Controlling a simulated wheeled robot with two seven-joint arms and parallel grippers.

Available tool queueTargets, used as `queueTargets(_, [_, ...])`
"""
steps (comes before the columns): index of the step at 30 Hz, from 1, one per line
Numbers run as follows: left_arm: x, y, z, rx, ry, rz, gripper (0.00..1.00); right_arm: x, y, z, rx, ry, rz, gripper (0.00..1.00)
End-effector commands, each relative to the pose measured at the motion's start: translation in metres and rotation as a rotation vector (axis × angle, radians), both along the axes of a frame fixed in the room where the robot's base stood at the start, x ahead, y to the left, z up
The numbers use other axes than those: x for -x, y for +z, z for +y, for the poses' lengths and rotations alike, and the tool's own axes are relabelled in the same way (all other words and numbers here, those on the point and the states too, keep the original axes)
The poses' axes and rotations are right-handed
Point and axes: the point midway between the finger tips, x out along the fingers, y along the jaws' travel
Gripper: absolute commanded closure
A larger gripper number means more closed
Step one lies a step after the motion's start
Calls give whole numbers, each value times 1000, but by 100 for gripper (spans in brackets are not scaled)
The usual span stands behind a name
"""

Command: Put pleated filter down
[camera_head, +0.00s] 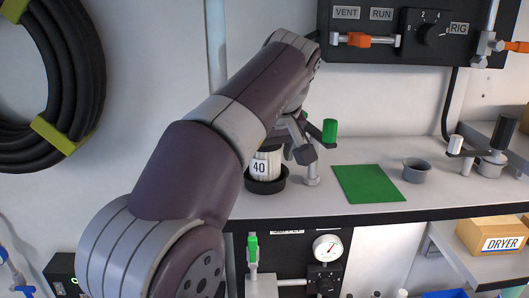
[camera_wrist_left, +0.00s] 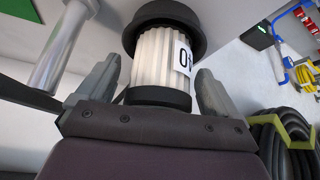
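The pleated filter (camera_head: 265,163), pale with a "40" label, stands upright in a black round cup (camera_head: 266,186) on the worktop. In the left wrist view, which looks upside down, the filter (camera_wrist_left: 158,58) has a dark end cap near my gripper and its other end inside the cup (camera_wrist_left: 170,22). My left gripper (camera_wrist_left: 158,80) has its fingers on either side of the filter, with narrow gaps that look open. My right gripper is not in view.
A metal post (camera_head: 312,172) with a green handle (camera_head: 329,131) stands just right of the cup. A green mat (camera_head: 370,184) lies bare on the worktop, with a grey cup (camera_head: 417,170) beyond it. A valve panel (camera_head: 420,35) hangs on the wall above.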

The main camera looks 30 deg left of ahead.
Motion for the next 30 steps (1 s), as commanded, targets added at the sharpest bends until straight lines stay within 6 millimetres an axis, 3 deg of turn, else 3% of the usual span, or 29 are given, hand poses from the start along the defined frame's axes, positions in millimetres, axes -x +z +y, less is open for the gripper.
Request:
queueTargets(8, [1, 4, -2, 0, -1, -2, 6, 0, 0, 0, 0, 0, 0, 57])
queueTargets(11, [5, 16, -7, 0, -2, -4, 6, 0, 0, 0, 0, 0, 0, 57])
queueTargets(22, [34, 92, -38, 1, -3, -1, 6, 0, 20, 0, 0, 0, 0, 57])
queueTargets(30, [41, 105, -44, 1, 0, 2, 6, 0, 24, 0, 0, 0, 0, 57])
